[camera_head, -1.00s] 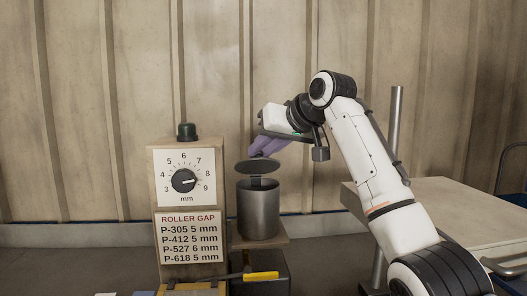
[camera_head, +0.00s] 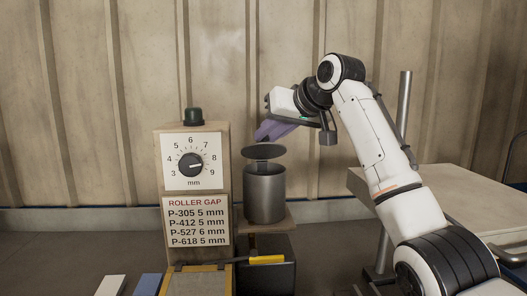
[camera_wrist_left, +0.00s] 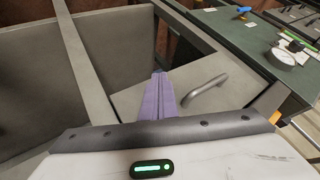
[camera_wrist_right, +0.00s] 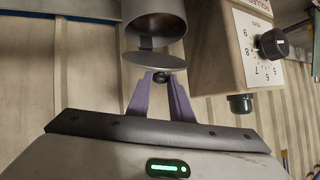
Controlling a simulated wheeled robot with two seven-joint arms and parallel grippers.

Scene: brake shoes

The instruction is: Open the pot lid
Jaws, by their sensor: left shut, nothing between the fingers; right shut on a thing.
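The metal pot (camera_head: 265,196) stands upright on a small wooden shelf to the right of the dial box. Its round, flat dark lid (camera_head: 263,151) is held level a little above the pot, apart from the rim. A grey piece (camera_wrist_right: 150,42) shows between lid and pot in the right wrist view. My right gripper (camera_head: 260,139) is above the lid, shut on the small knob (camera_wrist_right: 161,77) on its top. My left gripper (camera_wrist_left: 160,75) is shut and empty in the left wrist view, over a grey panel with a handle (camera_wrist_left: 204,91). It is outside the head view.
The dial box (camera_head: 193,205) with a roller gap sign stands close left of the pot. A yellow handle (camera_head: 266,259) is below the shelf. A pale table (camera_head: 440,180) is at right. A green bench (camera_wrist_left: 260,45) with a gauge (camera_wrist_left: 283,56) shows in the left wrist view.

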